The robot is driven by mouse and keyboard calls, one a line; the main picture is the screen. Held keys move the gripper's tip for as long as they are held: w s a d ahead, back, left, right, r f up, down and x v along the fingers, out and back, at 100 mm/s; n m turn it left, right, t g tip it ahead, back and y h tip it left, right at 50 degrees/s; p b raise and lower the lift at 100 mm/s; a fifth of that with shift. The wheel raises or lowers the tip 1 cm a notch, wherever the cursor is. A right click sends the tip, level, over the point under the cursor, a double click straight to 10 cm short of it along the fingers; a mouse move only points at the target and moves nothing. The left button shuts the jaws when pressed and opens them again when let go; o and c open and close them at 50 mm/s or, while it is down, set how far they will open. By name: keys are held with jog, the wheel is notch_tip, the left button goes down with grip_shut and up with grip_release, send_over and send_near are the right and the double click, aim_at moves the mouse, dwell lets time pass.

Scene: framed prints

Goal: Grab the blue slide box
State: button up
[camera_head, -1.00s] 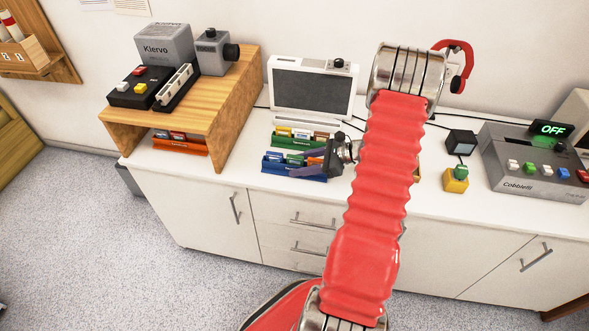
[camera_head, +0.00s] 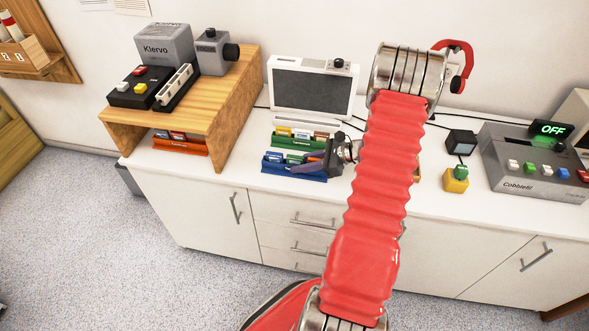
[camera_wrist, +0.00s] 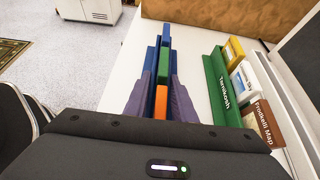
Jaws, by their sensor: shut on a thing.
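The blue slide box (camera_head: 276,169) stands on the white counter in front of the screen and holds several slides, with blue, green and orange ones showing. My gripper (camera_head: 306,161) reaches in from the right, with its purple-grey fingers along the box's right part. In the wrist view the box (camera_wrist: 151,57) lies lengthwise between the two fingers of my gripper (camera_wrist: 162,80), one on each long side. The gripper is shut on the box. The box looks upright and level. The fingers and gripper body hide part of it.
A green slide box (camera_head: 279,140), also in the wrist view (camera_wrist: 218,88), stands close behind. A screen (camera_head: 311,88) is at the back. A wooden stand (camera_head: 225,100) with an orange slide box (camera_head: 180,147) under it is left. A grey machine (camera_head: 530,165) stands right.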

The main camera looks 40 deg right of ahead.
grip_shut()
jog(key=shift+r, duration=0.2)
notch_tip(320, 180, up, 10)
jog(key=shift+f, duration=0.1)
dwell(0.4)
dwell(0.6)
